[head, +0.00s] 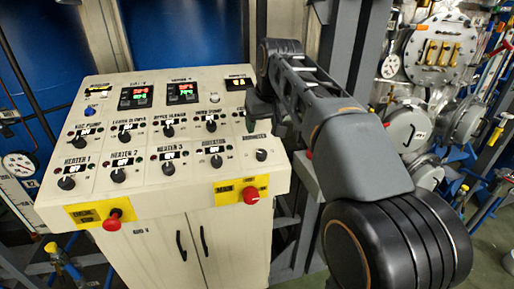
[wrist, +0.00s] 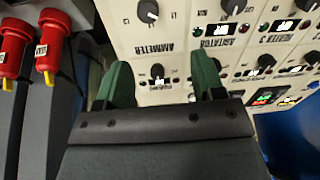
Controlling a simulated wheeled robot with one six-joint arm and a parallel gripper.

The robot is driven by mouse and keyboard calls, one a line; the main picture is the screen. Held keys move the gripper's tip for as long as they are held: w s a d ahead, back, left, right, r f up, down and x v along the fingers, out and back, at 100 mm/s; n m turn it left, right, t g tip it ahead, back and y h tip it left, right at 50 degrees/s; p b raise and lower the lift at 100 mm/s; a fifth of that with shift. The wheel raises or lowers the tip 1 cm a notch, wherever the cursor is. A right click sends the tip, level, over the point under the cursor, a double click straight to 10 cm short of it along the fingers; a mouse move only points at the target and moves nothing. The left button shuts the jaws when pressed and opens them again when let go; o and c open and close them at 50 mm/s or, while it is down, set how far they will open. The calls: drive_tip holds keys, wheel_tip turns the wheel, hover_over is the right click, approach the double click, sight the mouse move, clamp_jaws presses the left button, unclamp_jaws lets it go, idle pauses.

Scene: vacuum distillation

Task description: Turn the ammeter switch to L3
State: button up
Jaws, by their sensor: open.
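The ammeter switch (wrist: 148,11) is a black round knob at the top of the wrist view, with its label and L-markings around it upside down. In the head view the ammeter switch (head: 261,155) is at the right end of the panel's bottom row. Its exact setting is too small to read. My gripper (wrist: 159,64) is open and empty, its two green fingers apart over the panel. Another black knob (wrist: 157,71) shows between the fingers, one row from the ammeter switch. In the head view my gripper (head: 260,112) is just behind the ammeter switch, partly hidden by my arm.
The sloped control panel (head: 140,193) carries several other knobs and lit displays. Red emergency button (head: 112,222) and red main knob (head: 251,196) stick out of its front. Red fittings (wrist: 50,45) stand left in the wrist view. Flanged equipment (head: 440,50) is at the right.

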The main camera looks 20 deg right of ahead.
approach(262, 152)
drive_tip(key=f, duration=0.1)
drive_tip(key=x, duration=0.8)
drive_tip(key=shift+w+f, duration=0.25)
drive_tip(key=shift+f, duration=0.05)
drive_tip(key=shift+c, duration=0.2)
drive_tip(key=shift+a+m, duration=0.1)
drive_tip(key=shift+m, duration=0.2)
drive_tip(key=c, duration=0.9)
